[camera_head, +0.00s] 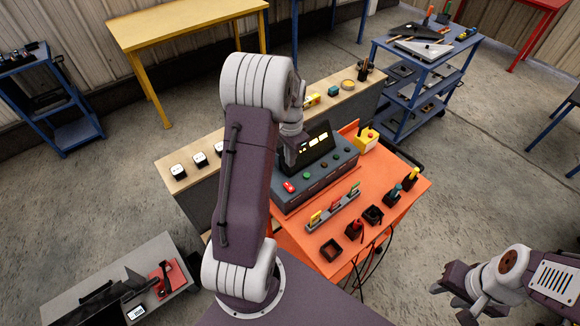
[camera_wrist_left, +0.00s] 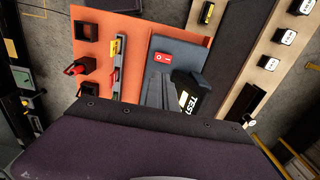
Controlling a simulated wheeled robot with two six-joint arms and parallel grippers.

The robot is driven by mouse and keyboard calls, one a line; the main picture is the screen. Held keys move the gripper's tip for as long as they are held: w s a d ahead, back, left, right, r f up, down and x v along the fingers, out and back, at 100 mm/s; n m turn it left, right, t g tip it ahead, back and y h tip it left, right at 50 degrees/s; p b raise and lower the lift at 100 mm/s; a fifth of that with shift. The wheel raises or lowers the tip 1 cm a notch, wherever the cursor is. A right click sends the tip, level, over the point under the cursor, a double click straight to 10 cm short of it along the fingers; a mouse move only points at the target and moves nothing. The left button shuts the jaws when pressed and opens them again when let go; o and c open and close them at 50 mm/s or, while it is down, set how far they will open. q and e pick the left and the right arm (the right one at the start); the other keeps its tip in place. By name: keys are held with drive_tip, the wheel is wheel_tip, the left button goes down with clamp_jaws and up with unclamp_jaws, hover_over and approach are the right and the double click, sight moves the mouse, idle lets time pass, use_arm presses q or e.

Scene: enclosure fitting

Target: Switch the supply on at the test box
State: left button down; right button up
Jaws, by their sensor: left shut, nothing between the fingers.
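The test box (camera_head: 318,178) is a dark grey case on the orange bench, with a lit screen (camera_head: 318,142) and a row of coloured buttons. Its red rocker switch (camera_head: 289,187) is at the left end of the front row. In the left wrist view the red switch (camera_wrist_left: 162,57) shows white marks on the grey panel. My left gripper (camera_wrist_left: 158,86) is shut and empty, with its fingertips beside the switch and seemingly apart from it. In the head view my left arm hides part of the box and most of this gripper. My right gripper (camera_head: 450,302) is open and empty at the lower right.
A rack of coloured probes (camera_head: 333,212) and several small black holders stand on the orange bench top (camera_head: 398,203) in front of the box. A yellow block (camera_head: 367,138) stands behind it to the right. A wooden shelf with white sockets (camera_head: 178,172) runs behind.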

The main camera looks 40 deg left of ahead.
sight(287, 185)
use_arm(q)
drive_tip(key=shift+s+r, duration=0.2)
drive_tip(key=shift+s, duration=0.05)
drive_tip(key=a+b, duration=0.1)
drive_tip(key=b, duration=0.3)
drive_tip(key=w+b, duration=0.1)
drive_tip(key=b, duration=0.3)
drive_tip(key=shift+a, duration=0.35)
wheel_tip(287, 185, down, 13)
drive_tip(key=shift+f+p, duration=0.2)
drive_tip(key=shift+p, duration=0.1)
drive_tip(key=shift+f, duration=0.3)
